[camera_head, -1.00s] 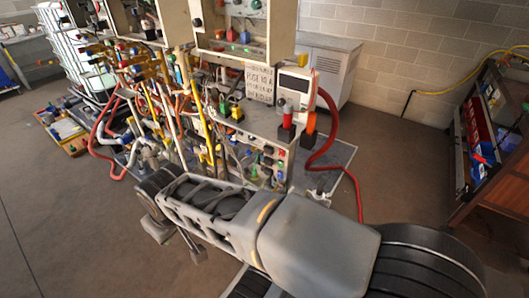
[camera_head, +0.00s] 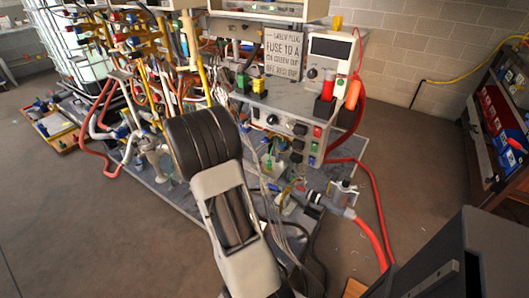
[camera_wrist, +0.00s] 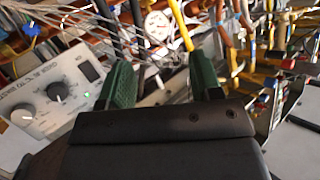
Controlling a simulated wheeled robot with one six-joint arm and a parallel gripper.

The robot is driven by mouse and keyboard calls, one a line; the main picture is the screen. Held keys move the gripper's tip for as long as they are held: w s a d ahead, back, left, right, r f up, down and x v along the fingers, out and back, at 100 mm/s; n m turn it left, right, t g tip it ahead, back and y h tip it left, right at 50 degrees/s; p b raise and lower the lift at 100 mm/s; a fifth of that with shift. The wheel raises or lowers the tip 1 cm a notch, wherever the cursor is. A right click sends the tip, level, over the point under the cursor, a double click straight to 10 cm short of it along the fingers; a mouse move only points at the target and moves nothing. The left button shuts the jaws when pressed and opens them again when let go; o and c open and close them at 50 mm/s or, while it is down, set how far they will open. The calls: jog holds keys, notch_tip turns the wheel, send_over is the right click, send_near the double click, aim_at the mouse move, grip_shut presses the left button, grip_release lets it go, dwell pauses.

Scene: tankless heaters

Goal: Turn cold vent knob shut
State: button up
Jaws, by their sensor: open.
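I cannot tell which of the many small valves and knobs is the cold vent knob; no readable label marks it. In the wrist view my gripper (camera_wrist: 163,84) is open, its two green fingers apart with nothing held between them. A white dial gauge (camera_wrist: 158,26) and yellow and dark pipes lie beyond the fingers. A blue knob (camera_wrist: 32,29) shows at the upper left of that view. In the head view my arm reaches toward the pipework (camera_head: 130,95), and my gripper is hidden there.
In the head view a red hose (camera_head: 372,205) runs along the floor at right. Open floor (camera_head: 410,150) lies beyond it.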

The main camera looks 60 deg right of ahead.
jog(key=s+d+f+m+g+h+b, duration=0.25)
jog(key=s+d+f+g+h, duration=0.2)
jog(key=d+f, duration=0.4)
jog(key=m+g+h+b, duration=0.2)
jog(key=m+g, duration=0.2)
send_near(264, 141)
jog(key=shift+g, duration=0.35)
jog(key=d, duration=1)
jog(key=shift+f+b, duration=0.15)
jog(key=shift+b, duration=0.2)
jog(key=shift+d+n, duration=0.25)
jog(key=shift+d, duration=0.3)
jog(key=c, duration=0.9)
jog(key=shift+c, duration=0.2)
